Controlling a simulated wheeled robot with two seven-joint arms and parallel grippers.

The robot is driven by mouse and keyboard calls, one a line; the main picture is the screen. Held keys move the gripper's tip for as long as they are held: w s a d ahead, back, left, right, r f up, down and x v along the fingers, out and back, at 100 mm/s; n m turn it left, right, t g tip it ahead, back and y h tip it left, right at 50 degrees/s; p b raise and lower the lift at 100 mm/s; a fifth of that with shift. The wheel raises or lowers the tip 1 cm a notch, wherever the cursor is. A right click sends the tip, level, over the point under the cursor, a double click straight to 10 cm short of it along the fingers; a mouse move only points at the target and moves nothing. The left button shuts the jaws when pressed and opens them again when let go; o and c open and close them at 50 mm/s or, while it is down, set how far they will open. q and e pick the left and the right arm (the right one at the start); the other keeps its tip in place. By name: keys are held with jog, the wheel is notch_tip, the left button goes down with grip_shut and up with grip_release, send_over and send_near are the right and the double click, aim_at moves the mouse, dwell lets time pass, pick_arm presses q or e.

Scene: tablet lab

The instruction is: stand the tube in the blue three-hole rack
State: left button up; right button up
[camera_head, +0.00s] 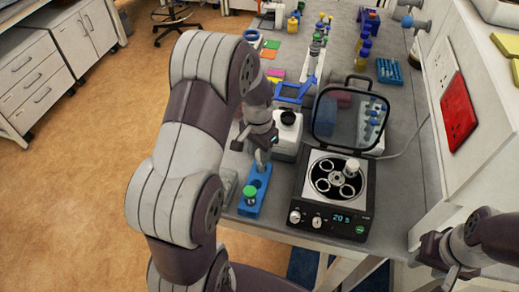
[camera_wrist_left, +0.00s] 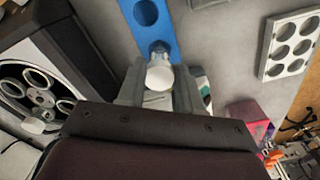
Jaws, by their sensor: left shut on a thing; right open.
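The blue three-hole rack (camera_head: 263,190) stands on the bench, left of the centrifuge. A green-capped tube (camera_head: 250,192) stands in its near hole, and its middle hole looks empty. My left gripper (camera_head: 261,160) is over the rack's far end, shut on a tube. In the left wrist view the held tube's white cap (camera_wrist_left: 159,74) shows between the fingers, with the rack (camera_wrist_left: 170,20) just beyond. The tube lines up with an end hole; I cannot tell whether its tip is inside. My right gripper (camera_head: 446,252) is open and empty at the lower right.
The centrifuge (camera_head: 367,215) stands right of the rack, lid (camera_head: 345,112) raised, with a white-capped tube (camera_head: 351,167) in its rotor. A white device (camera_head: 288,148) stands just behind the rack. A pale six-hole rack (camera_wrist_left: 290,45) shows in the left wrist view.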

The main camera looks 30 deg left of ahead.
pick_arm(q)
jog(key=shift+f, duration=0.15)
jog(key=shift+f+b, duration=0.35)
jog(key=shift+f, duration=0.25)
jog(key=o, duration=1.1)
jog(key=shift+c, duration=0.2)
notch_tip(320, 180, up, 13)
jog(key=shift+s+f, duration=0.15)
jog(key=shift+a, duration=0.1)
